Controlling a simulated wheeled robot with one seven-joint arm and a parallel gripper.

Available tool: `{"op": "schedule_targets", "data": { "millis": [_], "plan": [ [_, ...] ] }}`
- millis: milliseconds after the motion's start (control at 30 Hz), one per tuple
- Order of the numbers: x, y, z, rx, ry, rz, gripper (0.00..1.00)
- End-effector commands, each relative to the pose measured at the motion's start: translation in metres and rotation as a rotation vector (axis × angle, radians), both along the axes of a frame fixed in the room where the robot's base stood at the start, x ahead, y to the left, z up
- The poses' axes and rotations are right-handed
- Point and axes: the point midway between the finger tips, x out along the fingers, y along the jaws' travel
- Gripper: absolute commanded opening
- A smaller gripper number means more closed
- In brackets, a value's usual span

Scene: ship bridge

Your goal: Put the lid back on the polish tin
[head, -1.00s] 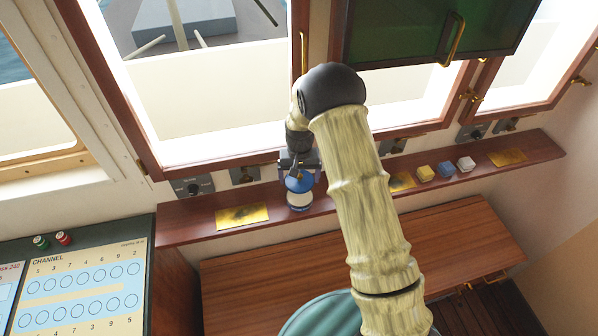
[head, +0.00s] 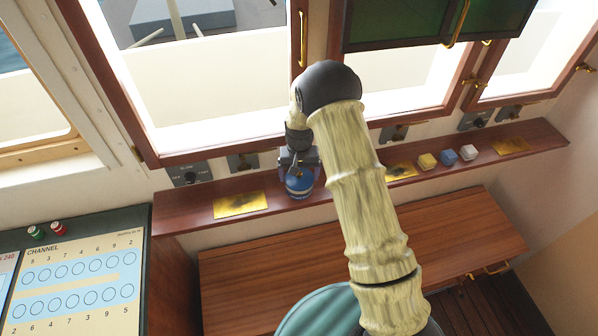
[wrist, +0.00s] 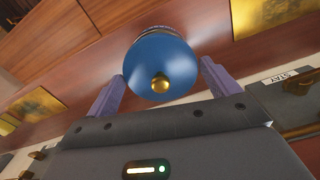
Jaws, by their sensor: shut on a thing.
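The blue lid (head: 299,183) with a small gold knob (wrist: 160,84) is between the two purple fingers of my gripper (wrist: 162,72). My gripper is shut on the lid, with a finger at either side. In the head view my gripper (head: 298,162) is low over the wooden ledge. The polish tin (head: 300,195) is directly under the lid and mostly hidden by it. A little of the tin's banded side (wrist: 156,31) shows beyond the lid in the wrist view. I cannot tell whether the lid is fully seated.
The narrow wooden ledge (head: 350,186) runs under the windows. A brass plate (head: 240,204) lies left of the tin. Yellow (head: 427,161), blue (head: 448,157) and white (head: 468,153) blocks stand to the right. The window frame is close behind my gripper.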

Motion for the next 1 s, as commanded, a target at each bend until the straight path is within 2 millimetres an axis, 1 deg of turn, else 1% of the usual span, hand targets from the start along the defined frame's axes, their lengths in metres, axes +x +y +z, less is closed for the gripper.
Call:
{"op": "schedule_targets", "data": {
  "millis": [33, 233, 1000],
  "plan": [
    [-0.0001, 0.0005, -0.0066, 0.0, 0.0, 0.001, 0.66],
    [0.0, 0.0006, -0.0139, 0.0, 0.0, 0.001, 0.66],
    [-0.0014, -0.0004, -0.0129, 0.0, 0.0, 0.0, 0.66]
  ]
}}
